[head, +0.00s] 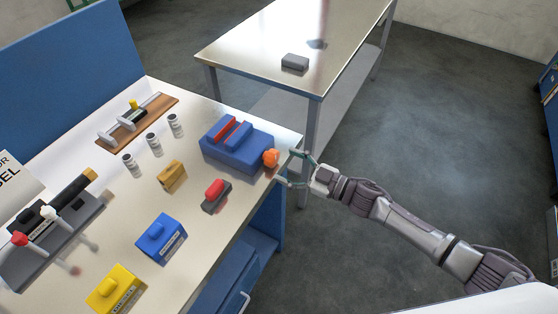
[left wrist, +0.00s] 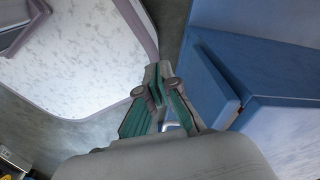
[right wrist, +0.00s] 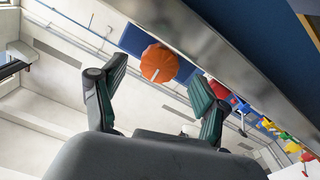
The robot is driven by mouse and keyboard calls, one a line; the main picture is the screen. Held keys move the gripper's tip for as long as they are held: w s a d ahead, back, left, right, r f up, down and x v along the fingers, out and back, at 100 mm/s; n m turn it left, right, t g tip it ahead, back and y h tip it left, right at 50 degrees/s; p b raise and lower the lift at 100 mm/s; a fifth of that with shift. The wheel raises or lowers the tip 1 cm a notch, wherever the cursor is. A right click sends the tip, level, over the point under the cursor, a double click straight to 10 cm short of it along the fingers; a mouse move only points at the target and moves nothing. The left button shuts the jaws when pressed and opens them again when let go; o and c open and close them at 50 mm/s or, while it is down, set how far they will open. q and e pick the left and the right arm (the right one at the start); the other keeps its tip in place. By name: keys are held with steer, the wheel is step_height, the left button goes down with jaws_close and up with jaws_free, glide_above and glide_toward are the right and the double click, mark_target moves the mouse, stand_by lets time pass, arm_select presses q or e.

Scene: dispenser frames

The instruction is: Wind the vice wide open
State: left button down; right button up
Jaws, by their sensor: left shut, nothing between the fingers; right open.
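The vice is a blue block (head: 222,152) at the back right corner of the bench, with two red-faced jaws (head: 238,134) on top and a narrow gap between them. Its orange knob (head: 270,157) sticks out on the right side, at the bench edge; it also shows in the right wrist view (right wrist: 158,63). My right gripper (head: 285,168) is open, its fingers pointing at the knob. In the right wrist view the knob appears between the fingertips; I cannot tell whether they touch it. My left gripper (left wrist: 157,88) is shut and empty, out of the head view.
A red-topped dark block (head: 216,196), a wooden block (head: 172,176), a blue box (head: 161,239) and a yellow box (head: 117,289) stand on the bench. Several small canisters (head: 153,143) stand behind. A second table (head: 270,50) with a grey block (head: 295,62) is beyond.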

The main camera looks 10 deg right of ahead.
steer(key=v, duration=0.8)
steer(key=shift+s+d, duration=0.2)
steer(key=shift+d, duration=0.05)
steer(key=shift+a, duration=0.1)
